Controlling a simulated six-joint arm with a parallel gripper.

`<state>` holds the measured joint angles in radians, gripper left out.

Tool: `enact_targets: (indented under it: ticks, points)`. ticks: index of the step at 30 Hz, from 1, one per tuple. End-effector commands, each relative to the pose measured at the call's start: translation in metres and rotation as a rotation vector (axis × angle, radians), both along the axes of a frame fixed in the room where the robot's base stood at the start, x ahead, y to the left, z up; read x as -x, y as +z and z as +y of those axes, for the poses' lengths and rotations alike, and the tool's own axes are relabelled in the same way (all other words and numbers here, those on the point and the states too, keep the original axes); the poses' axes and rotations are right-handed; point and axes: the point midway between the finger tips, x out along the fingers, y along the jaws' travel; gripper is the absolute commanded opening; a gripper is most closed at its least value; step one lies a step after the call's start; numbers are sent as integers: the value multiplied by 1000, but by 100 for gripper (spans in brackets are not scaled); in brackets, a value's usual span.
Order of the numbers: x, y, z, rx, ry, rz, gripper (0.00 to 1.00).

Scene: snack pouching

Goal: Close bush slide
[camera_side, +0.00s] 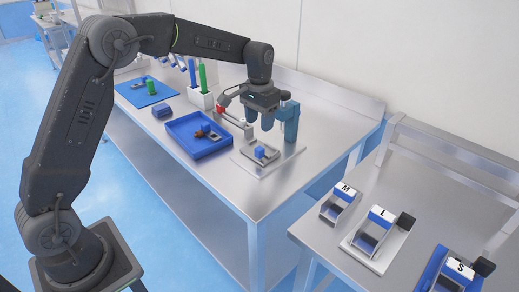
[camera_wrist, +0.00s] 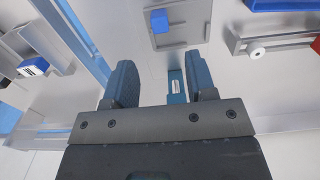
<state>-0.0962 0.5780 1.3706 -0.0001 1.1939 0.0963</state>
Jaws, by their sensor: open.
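My gripper (camera_side: 262,118) hangs fingers down over the far part of the main bench, open, with nothing held. In the wrist view, my gripper (camera_wrist: 161,78) has its two fingers wide apart. A metal slide fixture (camera_side: 247,154) with a small blue block (camera_side: 260,152) on it sits below and in front of the fingers. The wrist view also shows the fixture (camera_wrist: 185,38) and its blue block (camera_wrist: 159,20) beyond the fingertips. A blue upright post (camera_side: 291,122) stands beside the gripper; a blue labelled part (camera_wrist: 176,86) shows between the fingers. I cannot tell which part is named the bush slide.
A metal bracket with a red end (camera_side: 221,108) stands left of my gripper. A blue tray (camera_side: 185,147) holds small parts. On the right bench are units labelled M (camera_side: 345,190), L (camera_side: 381,215) and S (camera_side: 459,266). The main bench's front is clear.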

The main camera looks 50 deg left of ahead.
Motion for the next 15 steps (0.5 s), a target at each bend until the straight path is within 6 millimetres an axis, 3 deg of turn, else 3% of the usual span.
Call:
enact_targets:
  ticks: [6, 15]
  points:
    - [1, -48, 0, 0, 0, 5, 51]
    - [0, -92, 0, 0, 0, 1, 51]
